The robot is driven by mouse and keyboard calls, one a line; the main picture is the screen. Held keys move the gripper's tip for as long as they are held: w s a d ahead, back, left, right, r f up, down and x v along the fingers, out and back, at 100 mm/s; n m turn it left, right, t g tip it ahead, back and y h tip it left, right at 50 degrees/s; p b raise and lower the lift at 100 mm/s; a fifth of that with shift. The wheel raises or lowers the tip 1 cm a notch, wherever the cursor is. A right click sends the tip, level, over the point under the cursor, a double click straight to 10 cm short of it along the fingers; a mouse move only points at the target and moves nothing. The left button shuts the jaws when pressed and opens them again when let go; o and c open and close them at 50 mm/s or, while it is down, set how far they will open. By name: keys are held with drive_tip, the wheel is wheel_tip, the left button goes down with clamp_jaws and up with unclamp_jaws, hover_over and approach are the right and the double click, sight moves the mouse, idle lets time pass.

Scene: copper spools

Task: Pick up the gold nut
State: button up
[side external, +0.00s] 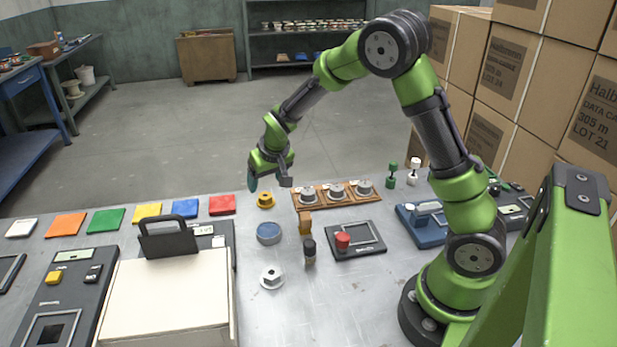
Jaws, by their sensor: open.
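The gold nut (265,201) is a small flanged yellow piece standing on the grey metal table, left of the wooden rack. My gripper (270,184) hangs above it with its fingers pointing down. The fingers are apart, and nothing shows between them. The gripper looks clear of the nut, with a small gap, but the exact height and alignment cannot be told from this one view.
A wooden rack (337,195) with several silver pieces stands close to the right. A blue-topped round piece (268,234) and a silver nut (271,277) lie nearer. Coloured tiles, such as a red one (222,205), line the left. A box (165,300) fills the front left.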

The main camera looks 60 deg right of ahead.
sight(265, 195)
drive_tip(key=shift+s+d+x, duration=0.1)
drive_tip(key=shift+d+x, duration=0.05)
drive_tip(key=shift+x, duration=1.55)
drive_tip(key=shift+s+d+x, duration=0.1)
drive_tip(key=shift+d+x, duration=0.05)
drive_tip(key=shift+x, duration=1.55)
drive_tip(key=c, duration=1.3)
